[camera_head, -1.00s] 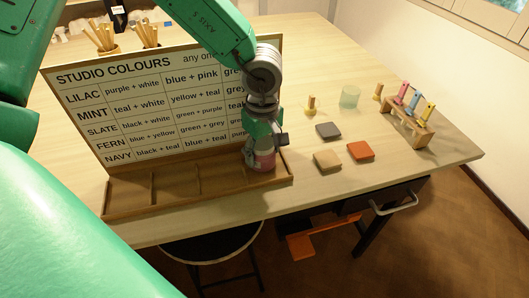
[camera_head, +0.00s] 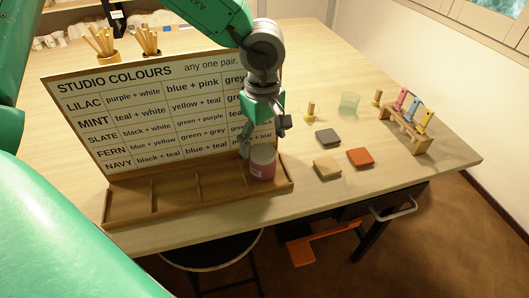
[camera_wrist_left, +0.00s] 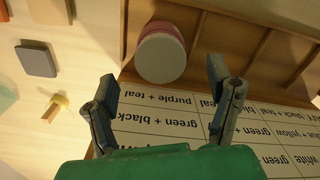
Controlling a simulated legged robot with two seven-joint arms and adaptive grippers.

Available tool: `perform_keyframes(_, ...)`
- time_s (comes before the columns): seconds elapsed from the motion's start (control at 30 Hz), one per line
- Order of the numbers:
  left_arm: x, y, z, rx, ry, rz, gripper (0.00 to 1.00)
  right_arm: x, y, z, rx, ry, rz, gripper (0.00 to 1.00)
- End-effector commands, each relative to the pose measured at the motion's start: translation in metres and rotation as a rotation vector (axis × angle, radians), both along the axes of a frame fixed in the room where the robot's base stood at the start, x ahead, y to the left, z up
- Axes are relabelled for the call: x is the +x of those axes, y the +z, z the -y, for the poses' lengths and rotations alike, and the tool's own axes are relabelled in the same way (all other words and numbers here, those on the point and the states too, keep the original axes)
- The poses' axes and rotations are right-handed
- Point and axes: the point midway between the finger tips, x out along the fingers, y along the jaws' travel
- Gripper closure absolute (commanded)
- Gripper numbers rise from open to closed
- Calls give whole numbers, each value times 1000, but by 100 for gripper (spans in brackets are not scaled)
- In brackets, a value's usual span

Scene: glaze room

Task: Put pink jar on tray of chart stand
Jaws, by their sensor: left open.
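The pink jar (camera_head: 262,162) with a pale top stands upright in the right end compartment of the wooden tray (camera_head: 205,206) of the chart stand. The jar also shows in the left wrist view (camera_wrist_left: 161,52), ahead of the fingers. The chart board (camera_head: 150,115) rises behind the tray with rows of colour names. My left gripper (camera_head: 264,140) is just above and behind the jar. In the left wrist view the left gripper (camera_wrist_left: 160,95) has its fingers wide apart with nothing between them, clear of the jar. My right gripper is not seen.
Grey (camera_head: 328,137), tan (camera_head: 327,167) and orange (camera_head: 360,157) tiles lie right of the tray. A glass (camera_head: 349,101) and a wooden rack (camera_head: 405,130) with coloured tools stand farther right. Pots of wooden sticks (camera_head: 148,42) stand behind the board. A stool (camera_head: 212,250) is below the table edge.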

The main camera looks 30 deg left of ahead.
Motion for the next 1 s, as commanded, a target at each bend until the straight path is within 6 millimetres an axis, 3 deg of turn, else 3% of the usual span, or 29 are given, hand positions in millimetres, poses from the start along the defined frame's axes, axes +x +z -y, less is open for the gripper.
perform_keyframes(0.1,1,27,3,1,0,3,26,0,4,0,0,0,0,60)
perform_keyframes(0.3,1,50,4,3,-1,0,26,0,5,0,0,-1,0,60)
perform_keyframes(1.0,0,54,2,3,-1,-1,26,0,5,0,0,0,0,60)
